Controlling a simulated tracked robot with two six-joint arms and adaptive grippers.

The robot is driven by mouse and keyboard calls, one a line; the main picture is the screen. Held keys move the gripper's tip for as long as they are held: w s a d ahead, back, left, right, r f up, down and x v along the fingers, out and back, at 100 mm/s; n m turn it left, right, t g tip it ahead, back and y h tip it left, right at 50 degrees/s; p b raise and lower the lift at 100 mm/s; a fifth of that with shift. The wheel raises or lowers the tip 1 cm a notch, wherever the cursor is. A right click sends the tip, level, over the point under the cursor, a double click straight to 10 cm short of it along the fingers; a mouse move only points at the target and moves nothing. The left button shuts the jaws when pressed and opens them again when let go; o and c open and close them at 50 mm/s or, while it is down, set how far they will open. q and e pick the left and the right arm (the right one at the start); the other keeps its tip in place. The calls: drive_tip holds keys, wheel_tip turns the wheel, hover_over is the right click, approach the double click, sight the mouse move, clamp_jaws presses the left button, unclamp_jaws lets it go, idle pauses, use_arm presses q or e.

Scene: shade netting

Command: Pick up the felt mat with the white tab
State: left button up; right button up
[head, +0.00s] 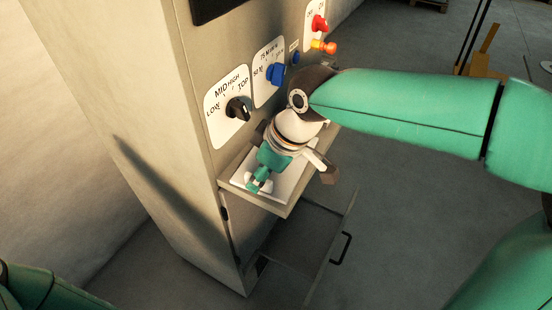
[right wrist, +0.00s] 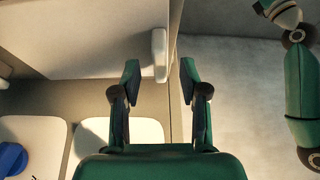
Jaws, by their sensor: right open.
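The pale felt mat (head: 291,180) lies on a small shelf (head: 256,204) that sticks out from a tall cabinet. In the right wrist view the mat (right wrist: 85,40) fills the upper left, and its white tab (right wrist: 160,55) sits at its right edge. My right gripper (head: 259,184) points down over the mat and hides part of it. I cannot tell the height left above the mat. My left gripper is out of view.
The cabinet front (head: 195,110) rises behind the shelf, with a black knob (head: 238,108), a blue knob (head: 275,74) and a red knob (head: 319,24). Below the shelf is a panel with a black handle (head: 342,247). The floor (head: 420,200) to the right is open.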

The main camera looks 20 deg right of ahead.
drive_tip(key=shift+x, duration=1.25)
clamp_jaws()
drive_tip(key=shift+s+r, duration=0.1)
